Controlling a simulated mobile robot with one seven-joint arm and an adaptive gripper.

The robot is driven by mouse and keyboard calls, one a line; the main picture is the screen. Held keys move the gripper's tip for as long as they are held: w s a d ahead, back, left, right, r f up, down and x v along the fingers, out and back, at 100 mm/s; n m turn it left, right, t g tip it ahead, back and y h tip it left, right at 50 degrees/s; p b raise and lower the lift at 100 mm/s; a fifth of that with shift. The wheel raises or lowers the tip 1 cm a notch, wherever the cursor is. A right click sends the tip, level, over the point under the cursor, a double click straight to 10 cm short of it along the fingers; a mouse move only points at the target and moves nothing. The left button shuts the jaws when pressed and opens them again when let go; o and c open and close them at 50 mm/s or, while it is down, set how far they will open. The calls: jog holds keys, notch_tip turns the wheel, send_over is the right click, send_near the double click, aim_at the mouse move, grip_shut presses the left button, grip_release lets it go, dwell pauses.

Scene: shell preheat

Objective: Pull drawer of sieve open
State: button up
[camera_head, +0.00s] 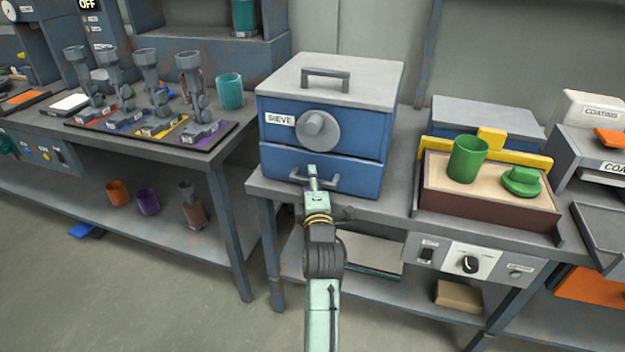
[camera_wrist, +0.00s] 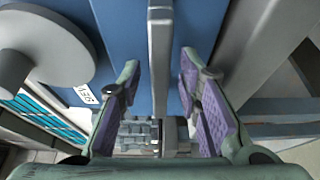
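The sieve (camera_head: 281,109) is a blue box with a grey lid, a round grey knob and a SIEVE label, standing on the workbench. Its drawer (camera_head: 357,179) is the low blue front below a seam and looks closed. A grey bar handle (camera_head: 331,181) is on the drawer front. My gripper (camera_head: 312,173) is at this handle, reaching in from the front. In the wrist view my gripper (camera_wrist: 159,66) has its purple-padded fingers apart, with the grey handle bar (camera_wrist: 160,50) between them. Gaps show on both sides, so neither finger appears to touch it.
On the right stands a tray (camera_head: 480,205) with a green cup (camera_head: 467,158) and a green piece (camera_head: 521,182). A left bench holds several grey tools on a coloured mat (camera_head: 88,123) and a teal cup (camera_head: 230,91). Open floor (camera_head: 190,300) lies in front.

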grip_shut()
dwell(0.3)
dwell(0.6)
